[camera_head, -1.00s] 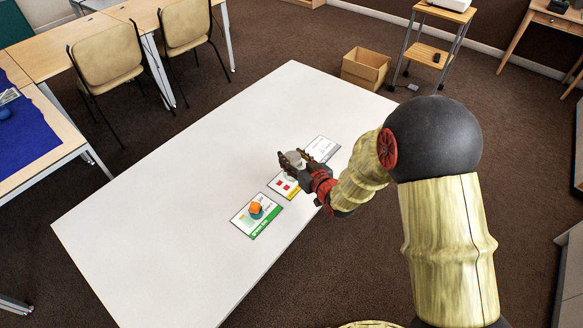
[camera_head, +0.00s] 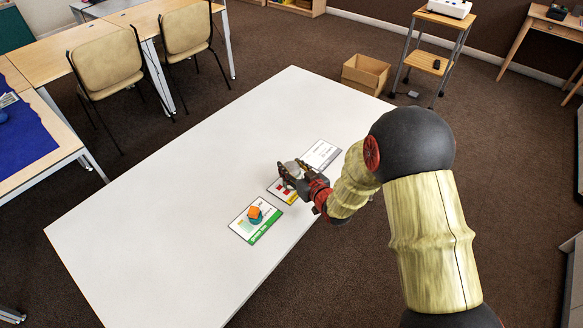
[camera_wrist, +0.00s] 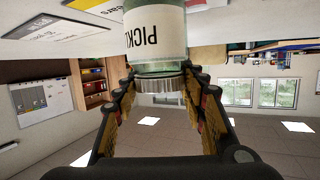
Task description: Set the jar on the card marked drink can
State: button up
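My gripper (camera_head: 291,174) is over the table near the middle card, its fingers on both sides of the jar (camera_head: 292,168). In the wrist view the jar (camera_wrist: 157,38) appears upside down, with a pale label reading "PICKL" and its ridged lid between the fingertips (camera_wrist: 163,78). The fingers meet the lid end on both sides. The middle card (camera_head: 279,193), with red squares and a yellow strip, is partly hidden by the gripper. A white card with a grey strip (camera_head: 320,155) lies beyond it, bare. A green-edged card (camera_head: 246,227) lies nearer. I cannot surely read the cards' lettering.
An orange and teal block (camera_head: 255,214) stands on the green-edged card. The white table (camera_head: 160,225) is clear to the left. A cardboard box (camera_head: 365,75) and a wooden trolley (camera_head: 436,60) stand on the floor beyond it. Chairs and desks are at the left.

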jog(key=o, duration=0.5)
jog(key=shift+r, duration=0.1)
